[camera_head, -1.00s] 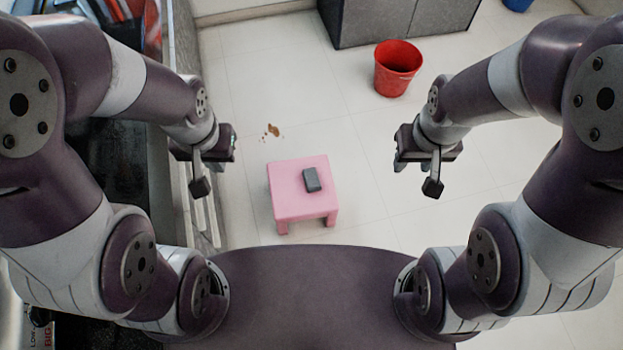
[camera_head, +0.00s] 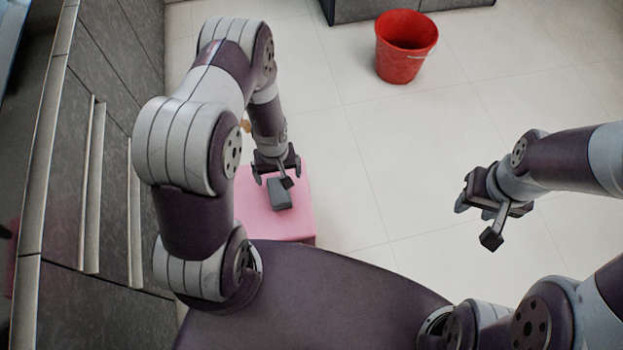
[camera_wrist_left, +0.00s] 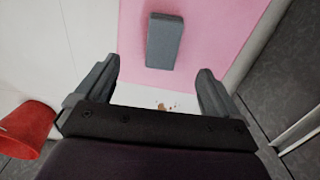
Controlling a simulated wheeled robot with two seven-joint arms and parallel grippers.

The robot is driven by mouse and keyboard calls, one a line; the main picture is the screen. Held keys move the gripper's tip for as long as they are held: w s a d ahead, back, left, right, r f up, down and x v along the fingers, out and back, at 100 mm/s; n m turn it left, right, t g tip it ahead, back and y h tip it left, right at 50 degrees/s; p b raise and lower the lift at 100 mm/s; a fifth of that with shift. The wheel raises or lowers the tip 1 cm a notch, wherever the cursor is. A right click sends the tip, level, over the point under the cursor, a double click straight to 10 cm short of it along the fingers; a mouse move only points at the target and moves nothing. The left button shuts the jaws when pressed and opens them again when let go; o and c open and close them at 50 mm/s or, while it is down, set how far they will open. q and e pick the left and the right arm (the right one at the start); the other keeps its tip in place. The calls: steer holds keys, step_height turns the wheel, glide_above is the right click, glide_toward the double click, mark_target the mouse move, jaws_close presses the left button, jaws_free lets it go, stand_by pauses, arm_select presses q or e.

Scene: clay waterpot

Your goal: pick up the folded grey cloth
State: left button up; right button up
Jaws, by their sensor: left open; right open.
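The folded grey cloth (camera_head: 280,196) is a small dark grey block lying on the pink stool (camera_head: 300,213). In the left wrist view the cloth (camera_wrist_left: 164,41) lies on the pink top (camera_wrist_left: 205,45), beyond the fingertips and roughly midway between them. My left gripper (camera_head: 277,172) is open above the stool, close to the cloth in the head view and partly covering its far end. In the left wrist view the left gripper (camera_wrist_left: 157,85) has nothing between its fingers. My right gripper (camera_head: 482,210) is open and empty over the floor at the right.
A red bucket (camera_head: 404,50) stands on the tiled floor at the back and also shows in the left wrist view (camera_wrist_left: 22,130). Dark cabinets (camera_head: 95,150) with handles line the left side. The floor at the right is clear.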

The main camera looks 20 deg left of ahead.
mark_target(280, 196)
arm_select(q)
steer(key=f, duration=0.1)
steer(key=s+f+b, duration=0.1)
steer(key=f+b, duration=0.1)
steer(key=shift+s+a, duration=0.15)
steer(key=shift+s, duration=0.1)
step_height(280, 196, down, 4)
steer(key=shift+w+r+b, duration=0.1)
steer(key=shift+r+b, duration=0.1)
steer(key=shift+b, duration=0.6)
steer(key=shift+w+f, duration=0.1)
steer(key=shift+f, duration=0.25)
step_height(280, 196, down, 5)
steer(key=b, duration=0.3)
steer(key=shift+b, duration=0.4)
arm_select(e)
step_height(280, 196, down, 7)
steer(key=s, duration=0.1)
steer(key=shift+s+a, duration=0.3)
steer(key=shift+s, duration=0.1)
arm_select(q)
steer(key=c, duration=1)
arm_select(e)
steer(key=shift+r, duration=0.1)
